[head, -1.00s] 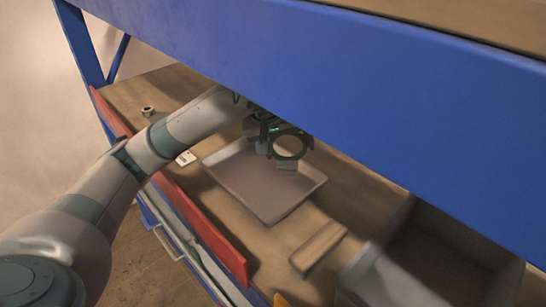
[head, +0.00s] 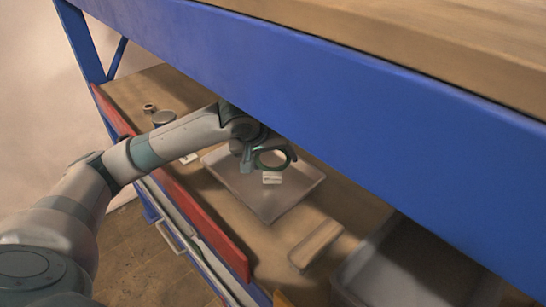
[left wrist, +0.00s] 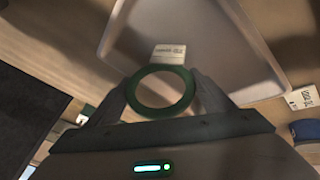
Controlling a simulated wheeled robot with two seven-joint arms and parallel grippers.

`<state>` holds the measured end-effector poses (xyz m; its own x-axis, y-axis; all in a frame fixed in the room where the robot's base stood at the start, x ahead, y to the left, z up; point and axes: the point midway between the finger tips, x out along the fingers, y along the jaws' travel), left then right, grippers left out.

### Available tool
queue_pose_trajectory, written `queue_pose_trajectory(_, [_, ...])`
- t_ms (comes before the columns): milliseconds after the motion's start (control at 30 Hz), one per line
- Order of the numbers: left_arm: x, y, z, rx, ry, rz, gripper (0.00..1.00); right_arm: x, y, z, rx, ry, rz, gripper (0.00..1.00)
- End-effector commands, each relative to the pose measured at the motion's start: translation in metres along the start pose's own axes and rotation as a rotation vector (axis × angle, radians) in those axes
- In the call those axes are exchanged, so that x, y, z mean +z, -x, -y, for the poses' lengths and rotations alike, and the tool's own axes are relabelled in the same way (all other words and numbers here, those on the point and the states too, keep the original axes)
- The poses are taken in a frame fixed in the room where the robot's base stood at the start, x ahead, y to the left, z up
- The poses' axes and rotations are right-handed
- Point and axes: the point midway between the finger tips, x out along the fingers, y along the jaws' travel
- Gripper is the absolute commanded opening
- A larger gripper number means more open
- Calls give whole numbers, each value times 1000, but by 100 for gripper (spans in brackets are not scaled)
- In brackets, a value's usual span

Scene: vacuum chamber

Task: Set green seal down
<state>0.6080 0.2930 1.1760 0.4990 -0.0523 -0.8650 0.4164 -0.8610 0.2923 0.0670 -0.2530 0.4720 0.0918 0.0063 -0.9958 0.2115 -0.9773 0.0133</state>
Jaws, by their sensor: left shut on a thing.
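The green seal (head: 258,164) is a ring. It also shows in the left wrist view (left wrist: 187,92), where it sits between the two fingers of my left gripper (left wrist: 160,95). My left gripper (head: 267,160) is shut on the seal and holds it over the grey tray (head: 271,211) in the head view. How high the seal is above the tray is hard to tell. A small white labelled block (head: 272,178) shows just below the ring; it also shows near the tray's edge in the left wrist view (left wrist: 169,54). My right gripper is not in view.
A blue shelf beam (head: 390,105) crosses above the work surface, close over my left arm. A red edge strip (head: 205,222) runs along the front. A wooden block (head: 316,244) and a grey bin (head: 385,265) stand right of the tray. Small round parts (head: 163,117) lie at the back left.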

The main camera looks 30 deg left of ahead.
Motion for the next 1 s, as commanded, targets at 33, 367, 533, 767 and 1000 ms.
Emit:
queue_pose_trajectory(33, [2, -2, 2, -2, 0, 1, 52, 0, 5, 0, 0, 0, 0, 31])
queue_pose_trajectory(367, [3, -7, 2, 0, -1, -1, 52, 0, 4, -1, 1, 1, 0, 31])
queue_pose_trajectory(533, [5, -9, 3, 0, -1, 0, 81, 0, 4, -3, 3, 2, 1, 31])
queue_pose_trajectory(767, [4, -9, 3, 0, -1, -1, 93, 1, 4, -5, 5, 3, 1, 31])
queue_pose_trajectory(1000, [3, -6, 2, 1, -1, -3, 93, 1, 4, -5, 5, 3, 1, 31])
